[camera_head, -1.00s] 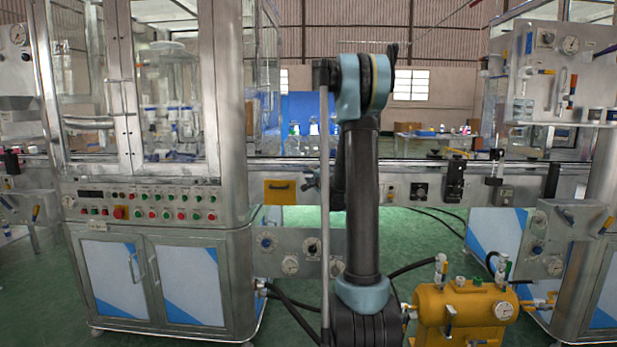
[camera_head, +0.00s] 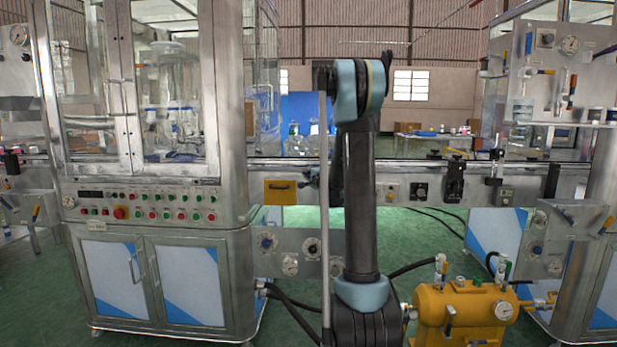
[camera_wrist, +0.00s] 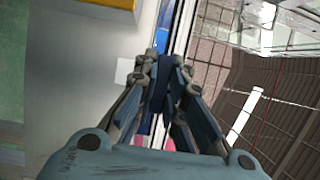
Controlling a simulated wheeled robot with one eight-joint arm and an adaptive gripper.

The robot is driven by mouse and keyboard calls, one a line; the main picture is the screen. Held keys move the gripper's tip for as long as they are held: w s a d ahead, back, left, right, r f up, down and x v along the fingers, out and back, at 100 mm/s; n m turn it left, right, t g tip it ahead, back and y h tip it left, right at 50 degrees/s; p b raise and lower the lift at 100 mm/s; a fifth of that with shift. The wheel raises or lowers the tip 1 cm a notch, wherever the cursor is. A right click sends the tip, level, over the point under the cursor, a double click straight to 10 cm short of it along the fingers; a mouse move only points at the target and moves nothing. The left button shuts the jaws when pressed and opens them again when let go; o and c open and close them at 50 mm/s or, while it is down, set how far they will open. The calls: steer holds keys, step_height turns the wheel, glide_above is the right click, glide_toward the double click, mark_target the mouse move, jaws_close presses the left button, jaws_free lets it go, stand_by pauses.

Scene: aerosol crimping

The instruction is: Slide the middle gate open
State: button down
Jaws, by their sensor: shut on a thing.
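My gripper (camera_wrist: 164,72) shows in the wrist view with its fingers closed together at the metal rail of the line. It is shut on a small part there, taken to be the middle gate; the fingers hide most of it, so its shape and how far it has slid cannot be told. In the head view my arm stands in front of the conveyor and hides the gripper.
A glazed machine cabinet (camera_head: 150,230) with buttons stands at left. The conveyor rail (camera_head: 400,163) runs across with black fittings (camera_head: 455,178) on its front. A yellow tank (camera_head: 463,315) with valves and hoses stands low at right. Green floor lies between.

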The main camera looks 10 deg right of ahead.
steer(key=s+a, duration=0.1)
steer(key=s, duration=0.5)
steer(key=shift+s+a, duration=0.15)
steer(key=shift+s, duration=0.2)
steer(key=shift+f, duration=0.1)
steer(key=c, duration=1.6)
jaws_free()
steer(key=shift+c, duration=0.2)
steer(key=shift+w, duration=0.1)
steer(key=s+d, duration=0.2)
steer(key=s, duration=0.9)
steer(key=shift+s+d, duration=0.15)
steer(key=shift+s, duration=0.2)
steer(key=shift+f, duration=0.1)
